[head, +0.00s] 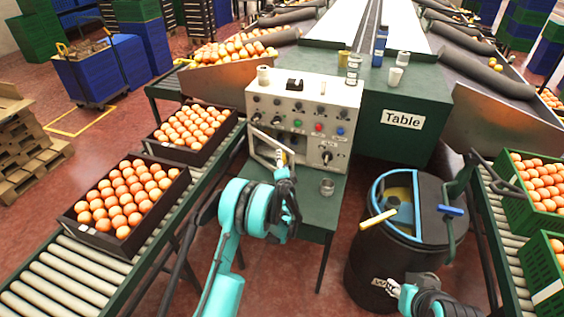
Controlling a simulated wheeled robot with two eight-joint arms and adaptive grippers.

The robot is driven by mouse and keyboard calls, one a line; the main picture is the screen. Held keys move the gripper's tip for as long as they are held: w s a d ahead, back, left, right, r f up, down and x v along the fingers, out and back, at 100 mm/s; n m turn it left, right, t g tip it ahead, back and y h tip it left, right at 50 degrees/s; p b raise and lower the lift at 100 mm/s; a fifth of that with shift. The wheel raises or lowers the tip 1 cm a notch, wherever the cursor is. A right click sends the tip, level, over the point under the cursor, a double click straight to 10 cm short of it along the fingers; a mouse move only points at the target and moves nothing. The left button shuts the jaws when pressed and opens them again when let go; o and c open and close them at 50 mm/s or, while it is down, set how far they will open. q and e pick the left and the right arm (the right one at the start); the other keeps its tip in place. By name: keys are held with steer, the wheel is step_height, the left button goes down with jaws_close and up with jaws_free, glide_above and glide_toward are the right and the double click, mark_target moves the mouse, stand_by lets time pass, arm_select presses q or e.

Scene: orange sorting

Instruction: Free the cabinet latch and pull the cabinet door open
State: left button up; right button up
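The cabinet (300,108) is a pale control box with knobs and coloured buttons on its front, standing on a green table. A pale, thin-edged frame (252,143) stands out from the lower left of its front; it looks like a door or window frame, but I cannot tell whether it is ajar. My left gripper (281,158) is close in front of this frame, at its right side. Whether it touches is unclear, and its fingers are too small to read. The latch cannot be made out. My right gripper (392,288) is low at the bottom, by the black barrel, finger state unclear.
The black barrel (364,262) with a blue rim stands right of the cabinet. A small metal cup (327,187) sits on the green table (313,214).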

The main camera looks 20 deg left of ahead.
arm_select(q)
steer(key=v, duration=0.7)
steer(key=shift+s+d, duration=0.15)
steer(key=shift+s, duration=0.2)
steer(key=shift+r, duration=0.15)
